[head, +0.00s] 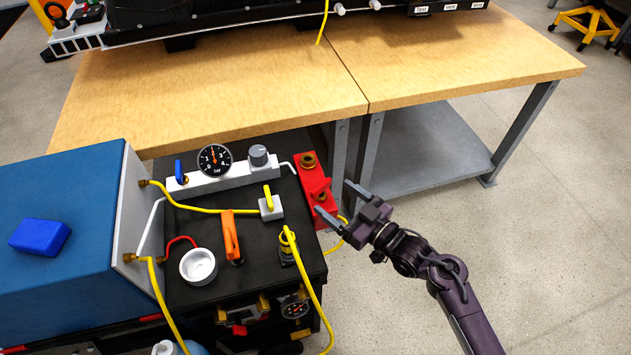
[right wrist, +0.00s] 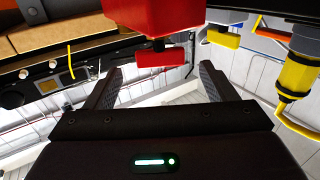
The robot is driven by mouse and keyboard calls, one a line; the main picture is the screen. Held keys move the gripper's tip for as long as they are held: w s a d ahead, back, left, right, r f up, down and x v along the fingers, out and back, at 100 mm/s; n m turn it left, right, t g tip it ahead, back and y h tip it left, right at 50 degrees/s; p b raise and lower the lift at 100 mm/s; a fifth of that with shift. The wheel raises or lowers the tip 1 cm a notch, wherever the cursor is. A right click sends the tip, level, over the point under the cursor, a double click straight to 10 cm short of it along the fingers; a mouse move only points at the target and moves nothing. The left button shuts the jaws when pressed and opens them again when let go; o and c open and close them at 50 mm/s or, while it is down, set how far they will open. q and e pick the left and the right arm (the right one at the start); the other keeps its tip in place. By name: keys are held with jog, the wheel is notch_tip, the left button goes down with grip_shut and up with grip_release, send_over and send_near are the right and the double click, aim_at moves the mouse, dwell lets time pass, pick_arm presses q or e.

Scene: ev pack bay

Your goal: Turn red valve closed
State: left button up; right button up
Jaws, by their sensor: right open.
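The red valve block (head: 314,172) stands at the right edge of the black cart top, with brass fittings on it. Its small red handle (head: 321,186) is on the upper face. My right gripper (head: 332,197) is open, just right of the block, its fingertips pointing at the handle. In the right wrist view the red block (right wrist: 165,14) is at the top and the red handle (right wrist: 162,58) shows between the open fingertips (right wrist: 160,73), with gaps on both sides. I cannot tell whether a finger touches the block. My left gripper is not in view.
A yellow valve handle (head: 268,198), an orange handle (head: 230,236) and a gauge (head: 214,159) crowd the cart left of the red block. A yellow hose (head: 312,283) hangs at the cart's right edge. The wooden table (head: 220,95) is behind; floor right of the cart is clear.

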aim_at(323, 189)
jog(key=x, duration=0.7)
jog(key=shift+w+a, duration=0.15)
jog(key=shift+a, duration=0.1)
jog(key=c, duration=1)
